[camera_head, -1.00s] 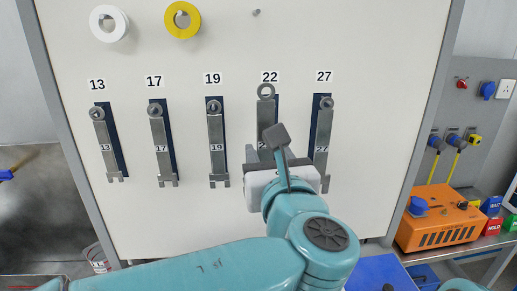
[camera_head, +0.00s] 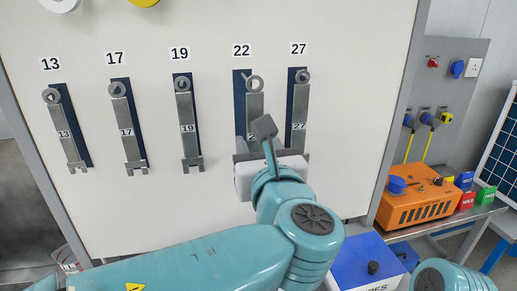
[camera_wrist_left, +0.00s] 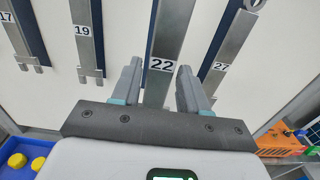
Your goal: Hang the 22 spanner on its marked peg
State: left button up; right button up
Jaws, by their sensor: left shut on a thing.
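The 22 spanner (camera_head: 255,104) is a grey flat bar with a ring at its top, upright in front of the white board under the label 22 (camera_head: 241,50). My left gripper (camera_wrist_left: 157,88) is shut on its lower part, with a finger on each side in the left wrist view. The ring sits a little right of the dark blue outline (camera_head: 240,98), which shows mostly at its left. A small peg (camera_head: 246,77) shows at the ring's upper left; I cannot tell whether it passes through the ring. My right gripper is out of view.
Spanners 13 (camera_head: 66,132), 17 (camera_head: 128,124) and 19 (camera_head: 186,122) hang at the left. Spanner 27 (camera_head: 301,105) hangs close on the right. An orange box (camera_head: 418,203) stands on a bench at right, and a blue box (camera_head: 362,262) lies below.

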pick_arm(q)
jog(key=shift+w+a, duration=0.45)
jog(key=shift+w, duration=0.35)
jog(key=shift+w+f, duration=0.15)
jog(key=shift+w, duration=0.8)
jog(key=shift+w+a+p, duration=0.2)
jog(key=shift+w+p, duration=0.2)
jog(key=shift+w, duration=0.05)
jog(key=shift+w+a, duration=0.1)
jog(key=shift+w, duration=0.4)
jog(key=shift+w+a+f, duration=0.1)
jog(key=shift+w+f, duration=0.1)
jog(key=shift+w, duration=0.4)
jog(key=o, duration=1.2)
